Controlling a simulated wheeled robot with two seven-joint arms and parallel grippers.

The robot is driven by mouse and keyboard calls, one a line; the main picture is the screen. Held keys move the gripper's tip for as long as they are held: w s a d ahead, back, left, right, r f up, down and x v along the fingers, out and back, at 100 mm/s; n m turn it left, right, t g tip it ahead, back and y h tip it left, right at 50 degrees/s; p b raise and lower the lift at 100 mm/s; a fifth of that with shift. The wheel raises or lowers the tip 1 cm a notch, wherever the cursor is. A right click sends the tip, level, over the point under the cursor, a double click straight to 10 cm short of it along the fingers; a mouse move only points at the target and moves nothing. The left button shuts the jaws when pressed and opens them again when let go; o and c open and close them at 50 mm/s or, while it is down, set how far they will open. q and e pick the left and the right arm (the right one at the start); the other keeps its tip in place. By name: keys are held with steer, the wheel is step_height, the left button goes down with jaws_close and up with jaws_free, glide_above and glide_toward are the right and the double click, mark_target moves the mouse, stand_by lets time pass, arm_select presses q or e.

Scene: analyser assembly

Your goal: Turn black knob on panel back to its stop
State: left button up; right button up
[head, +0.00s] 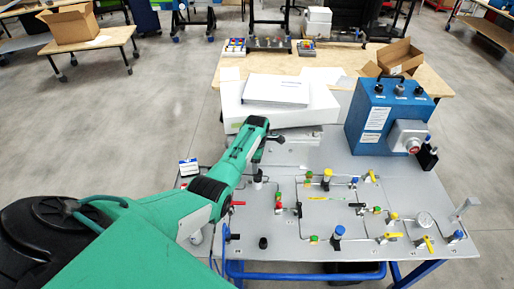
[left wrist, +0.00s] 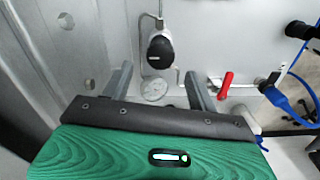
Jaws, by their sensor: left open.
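The panel (head: 330,215) lies on the table and carries pipes, valves and fittings. A black knob (head: 258,177) stands near its upper left part, close beside my left arm. In the left wrist view a black knob (left wrist: 159,52) with a small pale marking sits on a metal fitting. My left gripper (head: 267,147) is above the panel's upper left edge. Its two grey fingers (left wrist: 158,88) are apart, with nothing gripped between them. The knob shows beyond the gap and is not held. My right gripper is not in view.
A red lever (left wrist: 226,85) is right of the fingers, with a blue hose (left wrist: 292,98) farther right. A blue box (head: 385,115) stands at the panel's back right. A white box (head: 275,103) lies behind my gripper. Another black knob (head: 263,243) is at the panel's front left.

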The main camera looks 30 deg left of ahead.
arm_select(q)
step_height(320, 180, up, 9)
steer(key=b, duration=0.2)
steer(key=shift+f, duration=0.15)
stand_by(0.4)
